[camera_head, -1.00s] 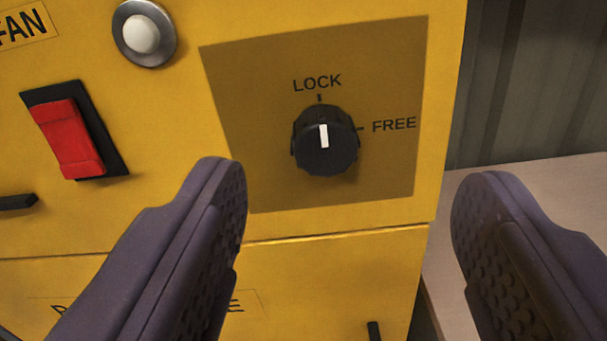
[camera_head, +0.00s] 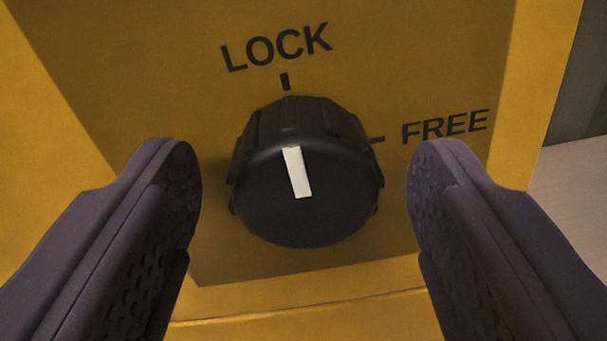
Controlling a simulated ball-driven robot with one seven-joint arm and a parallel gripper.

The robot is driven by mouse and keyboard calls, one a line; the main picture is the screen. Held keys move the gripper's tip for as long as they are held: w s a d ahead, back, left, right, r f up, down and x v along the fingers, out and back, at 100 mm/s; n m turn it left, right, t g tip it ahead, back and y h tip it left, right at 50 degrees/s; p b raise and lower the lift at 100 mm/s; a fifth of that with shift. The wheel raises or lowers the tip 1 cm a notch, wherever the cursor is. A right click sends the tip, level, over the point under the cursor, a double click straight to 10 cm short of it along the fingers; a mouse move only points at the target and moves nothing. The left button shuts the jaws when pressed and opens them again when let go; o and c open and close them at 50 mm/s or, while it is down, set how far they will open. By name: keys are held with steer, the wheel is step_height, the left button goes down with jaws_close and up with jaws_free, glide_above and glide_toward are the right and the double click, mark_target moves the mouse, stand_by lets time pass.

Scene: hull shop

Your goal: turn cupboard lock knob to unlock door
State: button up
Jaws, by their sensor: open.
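The black lock knob (camera_head: 330,215) sits on the darker panel (camera_head: 400,60) of the yellow cupboard. Its white pointer line (camera_head: 297,172) points up toward the LOCK mark (camera_head: 285,81). The FREE label (camera_head: 445,126) with its tick is to the right of the knob. My gripper (camera_head: 300,180) is open, with one finger on each side of the knob. A gap shows between each finger and the knob, so neither appears to touch it. How far the fingertips are from the panel is hard to tell.
A seam (camera_head: 300,306) runs across the yellow front below the panel. The cupboard's right edge is at the upper right, with a pale surface (camera_head: 575,195) and a grey wall (camera_head: 590,90) beyond it.

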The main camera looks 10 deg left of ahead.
steer(key=c, duration=1.1)
steer(key=shift+o, duration=0.2)
steer(key=shift+r+m+p, duration=0.1)
steer(key=shift+m+p, duration=0.3)
steer(key=m+p, duration=0.2)
steer(key=p, duration=0.1)
steer(key=shift+d+r+m, duration=0.15)
steer(key=shift+m, duration=0.25)
steer(key=m+p, duration=0.4)
steer(key=m, duration=0.1)
steer(key=shift+p, duration=0.35)
steer(key=m+p, duration=0.3)
steer(key=m, duration=0.1)
steer(key=shift+d+m+g+y, duration=0.1)
steer(key=shift+m+g+y, duration=0.2)
steer(key=shift+y, duration=0.1)
steer(key=shift+f+m+p, duration=0.15)
steer(key=shift+m+p, duration=0.65)
steer(key=shift+m, duration=0.25)
steer(key=shift+f+m+p, duration=0.15)
steer(key=shift+m+p, duration=0.65)
steer(key=shift+m, duration=0.25)
steer(key=shift+f, duration=0.1)
